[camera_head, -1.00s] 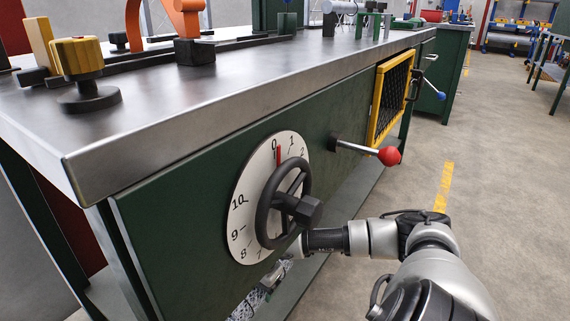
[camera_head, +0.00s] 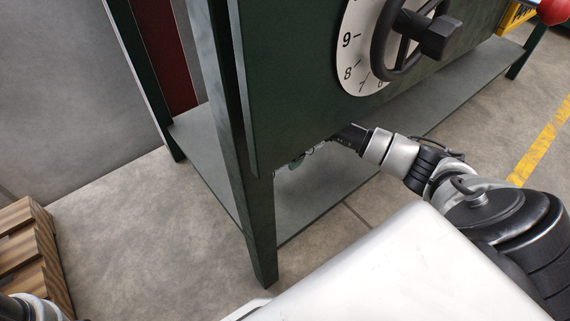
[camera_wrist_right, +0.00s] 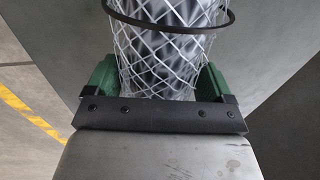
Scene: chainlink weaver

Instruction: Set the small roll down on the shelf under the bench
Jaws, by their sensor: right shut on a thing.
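The small roll (camera_wrist_right: 160,45) is a silvery wire-mesh cylinder with a dark band around it. In the right wrist view it sits between the green fingers of my right gripper (camera_wrist_right: 158,82), which is shut on it. In the head view my right arm reaches in beneath the green front panel, and the gripper (camera_head: 298,161) is under the bench above the shelf. Only a little of the roll shows there; the panel hides most of it. The grey shelf (camera_head: 312,196) runs low between the bench legs. I cannot tell whether the roll touches it. My left gripper is out of view.
A green bench leg (camera_head: 258,225) stands just left of the gripper. The dial with handwheel (camera_head: 362,45) is on the panel above. A wooden pallet (camera_head: 30,250) lies at the left. The visible shelf to the right (camera_head: 460,90) is clear.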

